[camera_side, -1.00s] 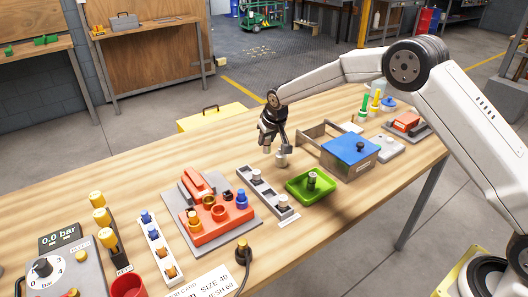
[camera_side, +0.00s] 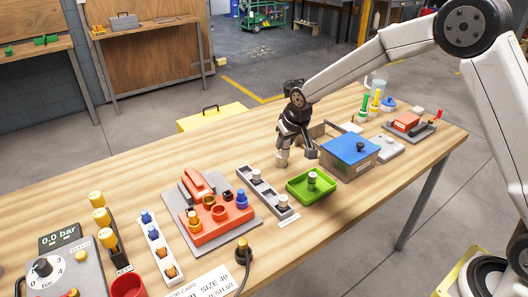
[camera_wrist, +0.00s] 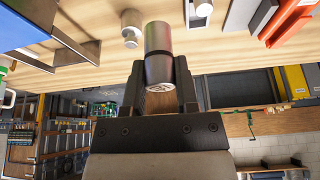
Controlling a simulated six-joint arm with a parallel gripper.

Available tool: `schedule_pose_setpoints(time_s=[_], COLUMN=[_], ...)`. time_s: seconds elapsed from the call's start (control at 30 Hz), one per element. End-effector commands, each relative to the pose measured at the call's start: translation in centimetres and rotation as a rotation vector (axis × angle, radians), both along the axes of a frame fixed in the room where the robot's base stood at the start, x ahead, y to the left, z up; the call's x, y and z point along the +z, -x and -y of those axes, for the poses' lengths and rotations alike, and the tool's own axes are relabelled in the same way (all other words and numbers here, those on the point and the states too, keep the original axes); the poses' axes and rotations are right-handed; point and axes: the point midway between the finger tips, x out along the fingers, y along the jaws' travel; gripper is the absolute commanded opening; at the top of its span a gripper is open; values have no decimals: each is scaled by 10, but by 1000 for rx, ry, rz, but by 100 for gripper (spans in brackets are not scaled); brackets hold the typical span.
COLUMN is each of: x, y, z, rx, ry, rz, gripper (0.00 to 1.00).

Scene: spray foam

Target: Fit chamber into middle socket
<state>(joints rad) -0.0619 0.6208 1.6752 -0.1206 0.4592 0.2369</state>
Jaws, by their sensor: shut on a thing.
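My gripper (camera_side: 296,154) is shut on a grey metallic cylinder, the chamber (camera_wrist: 158,45), which points away from the wrist between the fingers. In the side view it overlaps a pale piece (camera_side: 282,161) below it, so I cannot clearly separate the two. The orange block (camera_side: 215,228) on a grey plate has open round sockets (camera_side: 208,201) in it, plus blue and yellow pieces. A long grey rack (camera_side: 268,190) lies right of it, with a grey piece near each end and a bare middle. The gripper is beyond and right of the rack, apart from the orange block.
A green tray (camera_side: 294,184) with a grey piece in it stands right of the rack. A blue-lidded box (camera_side: 345,168) is close to my gripper's right. A white holder (camera_side: 147,228) is left of the orange block. The table's far left stretch is clear.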

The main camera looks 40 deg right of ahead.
Motion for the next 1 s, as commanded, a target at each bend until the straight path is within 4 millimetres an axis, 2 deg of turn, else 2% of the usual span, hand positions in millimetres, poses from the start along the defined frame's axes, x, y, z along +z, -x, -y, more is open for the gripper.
schedule_pose_setpoints(time_s=[0.67,0.87,1.0], x=[1,5,9], y=[1,9,19], z=[-3,-16,-32], rx=[13,87,177], ry=[-1,-1,-1], rz=[1,1,2], gripper=[0,0,0])
